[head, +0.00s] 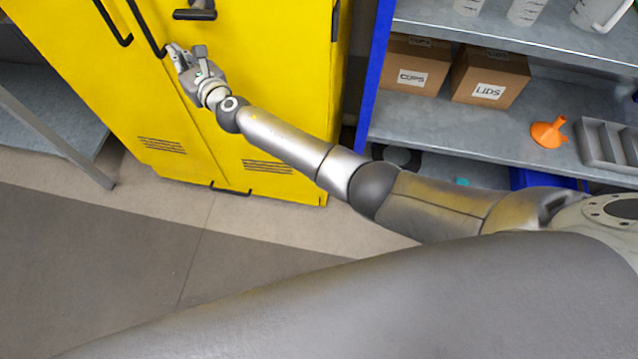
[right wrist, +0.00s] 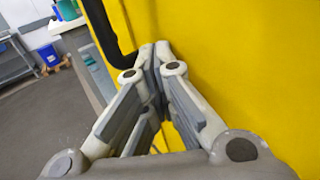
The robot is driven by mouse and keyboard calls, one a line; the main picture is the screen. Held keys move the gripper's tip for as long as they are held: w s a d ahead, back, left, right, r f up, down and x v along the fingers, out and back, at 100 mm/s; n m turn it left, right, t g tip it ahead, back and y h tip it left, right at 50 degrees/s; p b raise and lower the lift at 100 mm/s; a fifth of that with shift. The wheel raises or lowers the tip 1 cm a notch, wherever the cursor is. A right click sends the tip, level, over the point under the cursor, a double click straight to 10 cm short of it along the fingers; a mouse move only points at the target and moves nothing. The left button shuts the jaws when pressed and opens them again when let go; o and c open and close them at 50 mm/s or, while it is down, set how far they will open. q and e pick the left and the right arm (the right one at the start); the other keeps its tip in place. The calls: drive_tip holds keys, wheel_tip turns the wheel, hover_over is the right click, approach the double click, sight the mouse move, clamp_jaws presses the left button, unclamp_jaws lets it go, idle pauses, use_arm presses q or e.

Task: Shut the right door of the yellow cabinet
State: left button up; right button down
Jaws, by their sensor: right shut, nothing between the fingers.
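The yellow cabinet (head: 92,75) stands upright at the top left of the head view. Its right door (head: 265,75) carries a black bar handle (head: 146,27) near the seam with the left door. The door looks flush or nearly so in the head view; I cannot tell whether a small gap is left. My right gripper (head: 175,51) is at the lower end of that handle, shut and empty. In the right wrist view, the fingertips (right wrist: 155,52) meet close to the yellow panel (right wrist: 240,60), beside the black handle (right wrist: 103,30). Contact is unclear. My left gripper is not in view.
A blue-framed shelf (head: 376,75) with cardboard boxes (head: 490,75) and an orange funnel (head: 548,132) stands right of the cabinet. A grey table (head: 45,95) stands at the left. The floor (head: 90,235) before the cabinet is clear.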

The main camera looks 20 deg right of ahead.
sight(187, 50)
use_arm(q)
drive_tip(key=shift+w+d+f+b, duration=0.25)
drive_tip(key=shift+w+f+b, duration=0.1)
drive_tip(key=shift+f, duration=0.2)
use_arm(e)
drive_tip(key=shift+w+d+r, duration=0.1)
drive_tip(key=shift+w+d, duration=0.25)
drive_tip(key=shift+w, duration=0.35)
drive_tip(key=shift+w+d+r, duration=0.1)
drive_tip(key=shift+w+d, duration=0.2)
drive_tip(key=shift+w, duration=0.35)
drive_tip(key=shift+d, duration=0.1)
